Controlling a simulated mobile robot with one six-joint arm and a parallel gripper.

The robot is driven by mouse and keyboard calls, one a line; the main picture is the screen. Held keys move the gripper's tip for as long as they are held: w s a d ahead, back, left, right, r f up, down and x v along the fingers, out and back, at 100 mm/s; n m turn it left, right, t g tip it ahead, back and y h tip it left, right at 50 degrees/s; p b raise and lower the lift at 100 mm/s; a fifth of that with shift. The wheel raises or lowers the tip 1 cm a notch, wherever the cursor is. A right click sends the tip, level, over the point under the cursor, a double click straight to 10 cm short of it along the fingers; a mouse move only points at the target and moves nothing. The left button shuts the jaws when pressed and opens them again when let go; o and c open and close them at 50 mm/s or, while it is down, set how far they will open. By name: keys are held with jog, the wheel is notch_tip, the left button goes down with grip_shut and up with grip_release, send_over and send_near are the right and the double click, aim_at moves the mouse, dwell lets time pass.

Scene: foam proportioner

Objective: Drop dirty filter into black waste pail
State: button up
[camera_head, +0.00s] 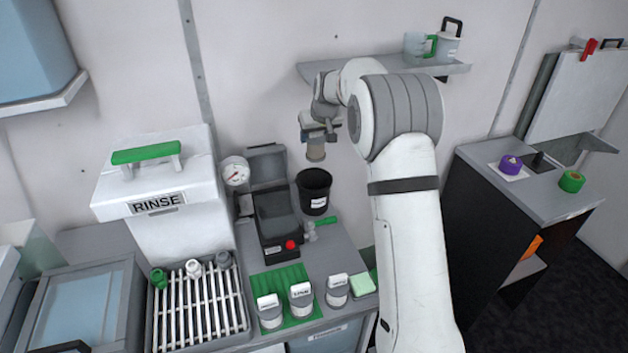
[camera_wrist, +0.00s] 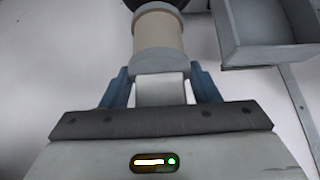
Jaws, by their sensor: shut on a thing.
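The dirty filter (camera_head: 316,151) is a small tan cylinder with grey end caps. My gripper (camera_head: 318,134) is shut on it, and it hangs below the jaws in the head view. In the wrist view the filter (camera_wrist: 159,38) extends out from between the two blue fingers of my gripper (camera_wrist: 161,90). The black waste pail (camera_head: 314,193) stands open with a white label on its front, below the filter in the head view. A dark rim, likely the pail (camera_wrist: 150,4), shows at the top edge of the wrist view, just past the filter. The inside of the pail is mostly dark.
A wall shelf (camera_head: 385,70) is above.

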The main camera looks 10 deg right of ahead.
aim_at(324, 144)
jog(key=shift+w+d+f, duration=0.2)
jog(key=shift+d+f, duration=0.2)
jog(key=shift+d, duration=0.3)
jog(key=shift+f, duration=0.25)
jog(key=shift+w+f+b, duration=0.1)
jog(key=shift+f+b, duration=1.3)
jog(key=shift+f, duration=1.4)
jog(key=o, duration=1.1)
jog(key=shift+r, duration=0.1)
jog(key=shift+b+v, duration=0.95)
jog(key=shift+v, duration=2.95)
